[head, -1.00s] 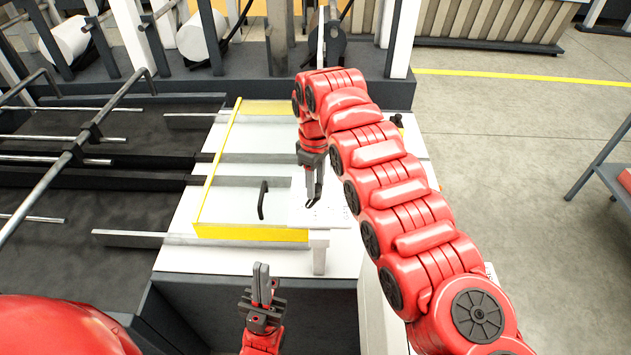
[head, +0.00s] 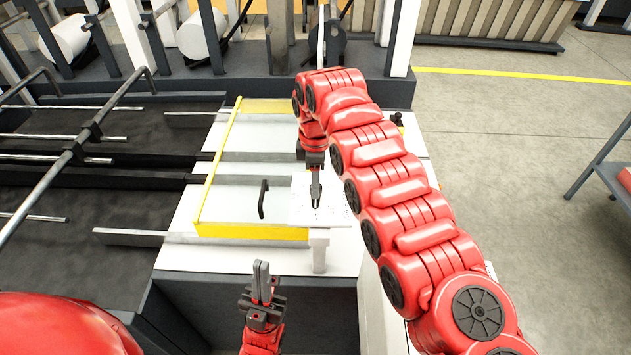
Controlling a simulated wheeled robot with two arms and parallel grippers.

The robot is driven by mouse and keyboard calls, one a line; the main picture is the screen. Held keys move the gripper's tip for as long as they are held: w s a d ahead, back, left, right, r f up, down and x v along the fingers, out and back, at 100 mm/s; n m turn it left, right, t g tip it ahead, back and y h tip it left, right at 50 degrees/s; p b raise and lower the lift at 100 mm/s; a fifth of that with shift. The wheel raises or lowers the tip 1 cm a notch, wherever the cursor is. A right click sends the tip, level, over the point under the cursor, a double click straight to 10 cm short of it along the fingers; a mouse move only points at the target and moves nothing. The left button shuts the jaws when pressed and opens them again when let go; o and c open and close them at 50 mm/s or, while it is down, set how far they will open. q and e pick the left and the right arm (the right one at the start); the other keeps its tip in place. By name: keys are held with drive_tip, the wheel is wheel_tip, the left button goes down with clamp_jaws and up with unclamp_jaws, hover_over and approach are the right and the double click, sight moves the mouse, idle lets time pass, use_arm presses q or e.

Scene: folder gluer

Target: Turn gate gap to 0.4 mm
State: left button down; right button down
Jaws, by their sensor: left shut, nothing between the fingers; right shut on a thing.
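A white plate (head: 334,211) with small dark marks stands at the near right corner of the yellow-edged guard; the marks are too small to read. My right gripper (head: 316,204) reaches down to this plate and is shut on a small dark knob there. The knob is mostly hidden by the fingers, and its setting cannot be read. My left gripper (head: 262,270) is shut and empty, pointing up in front of the machine's near side, apart from the plate.
The clear guard with yellow edges (head: 250,232) and a black handle (head: 263,199) lies left of the plate. Metal bars and dark belts (head: 70,205) fill the left. My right arm covers the area right of the plate. Open floor (head: 520,180) lies further right.

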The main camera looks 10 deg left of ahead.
drive_tip(key=shift+c, duration=2.3)
unclamp_jaws()
drive_tip(key=shift+r, duration=0.45)
wheel_tip(320, 180, up, 3)
drive_tip(key=shift+r, duration=0.1)
wheel_tip(320, 180, up, 13)
drive_tip(key=p, duration=1.3)
drive_tip(key=shift+r+p, duration=0.15)
drive_tip(key=shift+p, duration=0.15)
